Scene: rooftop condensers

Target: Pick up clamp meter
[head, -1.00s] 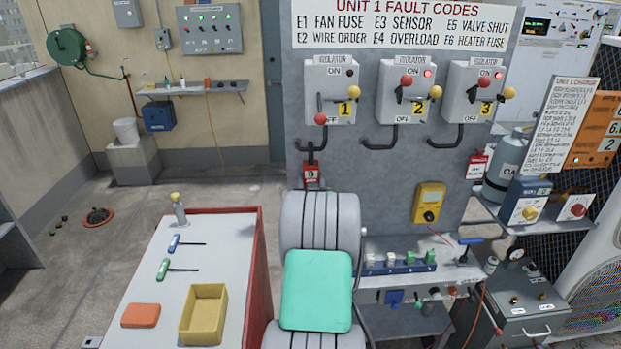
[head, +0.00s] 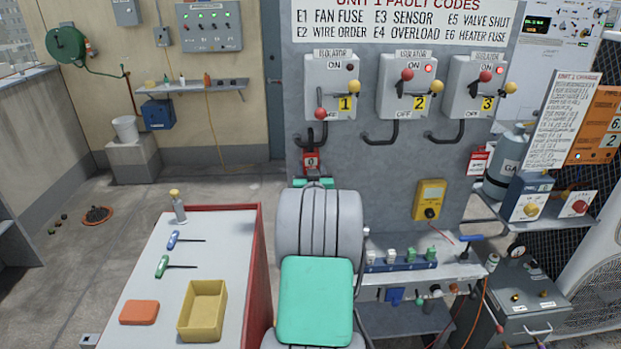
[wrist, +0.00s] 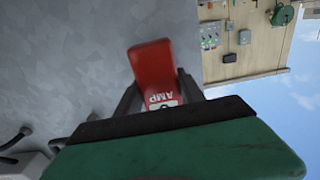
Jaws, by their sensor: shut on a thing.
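The clamp meter (wrist: 152,65) is red with a pale "AMP" marking. In the wrist view it stands between the two dark fingers of my gripper (wrist: 158,98), which is shut on it. In the head view the red clamp meter (head: 311,161) shows just above my arm, in front of the grey panel below isolator 1. My arm hides its lower part and most of my gripper there. I cannot tell from these views what, if anything, lies directly beneath it.
The grey panel carries three isolators (head: 405,85) with levers. A yellow meter (head: 430,200) is at its lower right, above a shelf with switches (head: 400,258). At left, a red-sided bench (head: 150,270) holds a yellow tray (head: 203,311), an orange block (head: 139,312) and screwdrivers.

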